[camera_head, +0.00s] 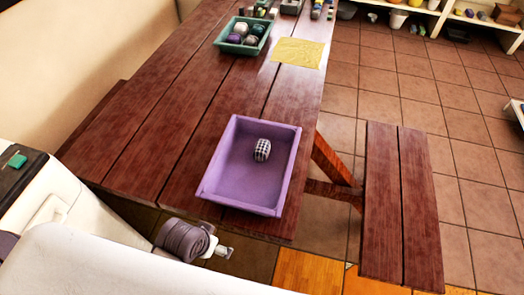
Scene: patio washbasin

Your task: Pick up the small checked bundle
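The small checked bundle (262,150), black and white, lies inside a purple tray (222,193) on the wooden picnic table. It sits right of the tray's middle, towards the far side, clear of the walls. Neither of my grippers can be made out in the head view. White and grey parts of my own body fill the lower left, apart from the tray.
A green tray (262,48) with several rolled bundles stands farther back on the table (150,110). A yellow cloth (298,52) lies beside it. Small items line the far end. A bench (400,200) stands right; shelves (480,22) hold pots.

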